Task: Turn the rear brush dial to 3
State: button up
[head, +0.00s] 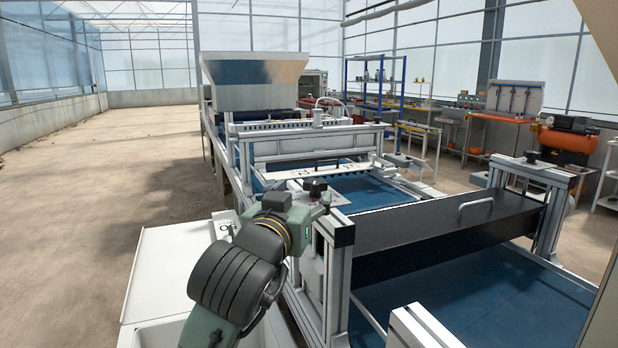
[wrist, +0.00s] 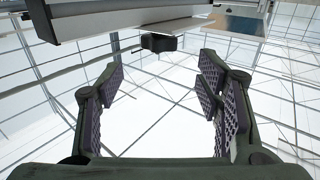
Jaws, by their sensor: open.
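The tray seeder (head: 335,140) runs away from me, with a blue belt and a metal hopper at its far end. A black knob (head: 316,187) stands near the left post of its near frame; I cannot tell its setting. Another black knob (head: 532,157) sits on the right post. My gripper (head: 321,203) is beside the left knob in the head view. In the wrist view my gripper (wrist: 160,76) is open, with nothing between its padded fingers. A black knob (wrist: 160,42) shows beyond the fingertips, under a metal bar, apart from them.
A black cover with a handle (head: 450,225) spans the near belt (head: 480,300). A white table (head: 165,265) stands left of my arm. Metal posts (head: 335,270) rise close to my gripper. Open floor (head: 90,200) lies to the left. Benches and an orange compressor (head: 566,143) stand at the right.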

aim_at(312, 184)
jog(key=p+x, duration=0.2)
jog(key=x, duration=0.7)
jog(key=shift+w+d, duration=0.15)
jog(key=shift+w, duration=0.2)
jog(key=shift+c, duration=0.6)
jog(key=c, duration=1.1)
